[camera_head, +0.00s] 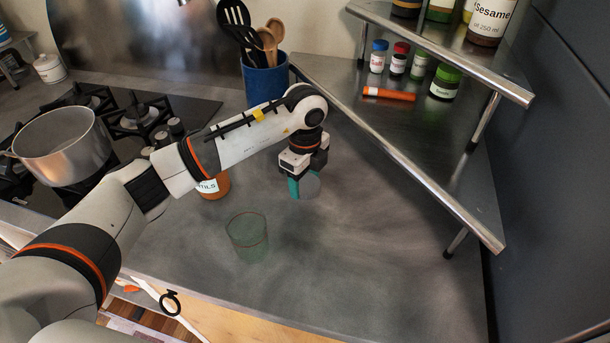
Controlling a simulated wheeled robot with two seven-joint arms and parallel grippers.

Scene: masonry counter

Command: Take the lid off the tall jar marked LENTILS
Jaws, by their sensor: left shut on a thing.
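The jar marked LENTILS (213,187) stands on the grey counter left of centre, with orange contents. My left arm crosses in front of it, so its top is hidden and only the end of its label shows. My left gripper (303,183) points down over the counter, to the right of the jar and apart from it. Its teal fingers are shut on a grey round piece that looks like the lid (312,186). My right gripper is not in view.
A greenish clear glass (247,240) stands in front of the jar. A blue utensil crock (265,82) stands behind. A metal shelf (440,150) with spice jars stands at the right. A pot (62,148) sits on the stove at the left. The counter's front right is clear.

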